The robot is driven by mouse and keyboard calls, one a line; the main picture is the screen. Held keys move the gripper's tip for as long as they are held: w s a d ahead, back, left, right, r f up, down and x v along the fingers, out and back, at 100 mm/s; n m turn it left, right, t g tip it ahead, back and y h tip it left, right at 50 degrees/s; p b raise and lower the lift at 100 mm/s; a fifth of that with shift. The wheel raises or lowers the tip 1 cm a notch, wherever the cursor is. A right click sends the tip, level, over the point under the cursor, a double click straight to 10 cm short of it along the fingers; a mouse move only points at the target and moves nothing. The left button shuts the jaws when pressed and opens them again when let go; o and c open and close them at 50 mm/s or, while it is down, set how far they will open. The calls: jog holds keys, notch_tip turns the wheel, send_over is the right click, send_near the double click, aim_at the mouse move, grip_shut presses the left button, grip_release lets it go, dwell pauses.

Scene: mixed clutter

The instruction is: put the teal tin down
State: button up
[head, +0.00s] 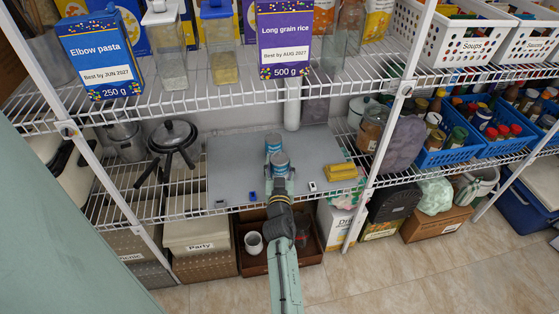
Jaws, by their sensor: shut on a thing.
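My gripper (281,177) reaches in from the front over the grey mat (230,160) on the middle shelf. It is shut on a blue-teal tin (279,160) with a pale lid. A second similar tin (273,142) shows just behind the held one, slightly to the left. The two overlap in the picture, and I cannot tell whether they touch. The gap between the held tin and the mat is hidden, so I cannot tell whether it rests on the mat.
A yellow block (341,172) lies at the mat's right, with small blue and white items near its front edge. The upper wire shelf (240,98) hangs above. The mat's left half is mostly clear.

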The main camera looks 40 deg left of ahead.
jog(key=shift+f, duration=0.2)
jog(key=shift+f, duration=0.15)
jog(key=o, duration=1.4)
